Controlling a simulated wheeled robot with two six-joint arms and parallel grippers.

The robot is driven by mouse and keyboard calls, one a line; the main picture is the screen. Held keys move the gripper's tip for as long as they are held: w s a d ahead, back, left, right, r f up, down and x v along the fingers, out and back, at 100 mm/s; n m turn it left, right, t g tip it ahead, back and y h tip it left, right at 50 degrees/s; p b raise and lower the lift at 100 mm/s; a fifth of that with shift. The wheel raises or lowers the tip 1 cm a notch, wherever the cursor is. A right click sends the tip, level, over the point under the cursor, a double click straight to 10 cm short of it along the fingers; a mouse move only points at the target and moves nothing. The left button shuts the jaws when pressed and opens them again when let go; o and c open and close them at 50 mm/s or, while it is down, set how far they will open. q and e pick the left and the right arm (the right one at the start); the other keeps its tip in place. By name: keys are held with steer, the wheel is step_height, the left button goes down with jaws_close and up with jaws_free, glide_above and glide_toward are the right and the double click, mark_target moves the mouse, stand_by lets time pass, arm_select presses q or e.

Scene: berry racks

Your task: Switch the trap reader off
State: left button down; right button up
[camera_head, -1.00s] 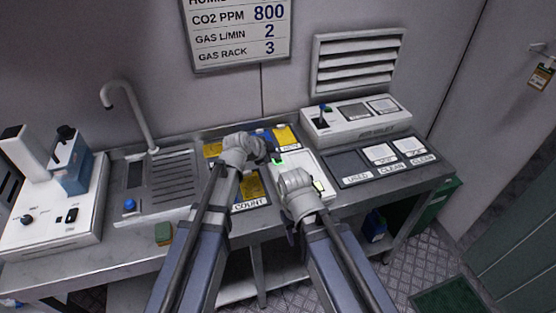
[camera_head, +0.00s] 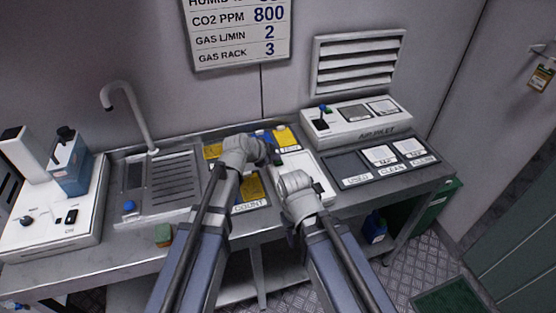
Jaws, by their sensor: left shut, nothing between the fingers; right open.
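The trap reader, a white flat box (camera_head: 304,162), sits on the steel bench in the middle of the camera_head view, partly hidden by my grippers. No green light shows on it now. My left gripper (camera_head: 277,159) is shut and empty, its dark fingertips at the reader's left edge, over or touching it; I cannot tell which. My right gripper (camera_head: 290,178) is over the reader's front part. It is open, its fingers mostly hidden behind its own wrist.
Yellow and blue cards (camera_head: 284,136) lie behind the reader, and the COUNT mat (camera_head: 250,204) lies to its left. An air inlet box (camera_head: 357,123) and a tray with USED and CLEAN spaces (camera_head: 350,168) stand right. A sink (camera_head: 173,180) is left.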

mark_target(275, 162)
arm_select(q)
steer(key=shift+r+p, duration=0.55)
steer(key=shift+r, duration=0.15)
step_height(275, 162, up, 5)
steer(key=p, duration=0.5)
steer(key=s+f, duration=0.1)
steer(key=s, duration=0.1)
steer(key=s+f+n+g, duration=0.1)
steer(key=s, duration=0.2)
steer(key=s+f+n+g+y, duration=0.1)
steer(key=s, duration=0.1)
steer(key=shift+s+d, duration=0.15)
steer(key=shift+d, duration=0.2)
steer(key=s+f+n+g, duration=0.1)
steer(key=s, duration=0.1)
steer(key=s+n+y, duration=0.1)
steer(key=s, duration=0.2)
steer(key=s+a+f+n+g, duration=0.1)
steer(key=s, duration=0.1)
steer(key=shift+s+f+n+g+y, duration=0.3)
steer(key=shift+s+n+y, duration=0.05)
steer(key=shift+n+y, duration=0.05)
steer(key=s+a+f+n+g+y, duration=0.1)
steer(key=s+a+n+g+y, duration=0.2)
steer(key=s, duration=0.8)
steer(key=a+n+y, duration=0.1)
steer(key=a+n, duration=0.1)
steer(key=n, duration=0.1)
steer(key=shift+n, duration=0.3)
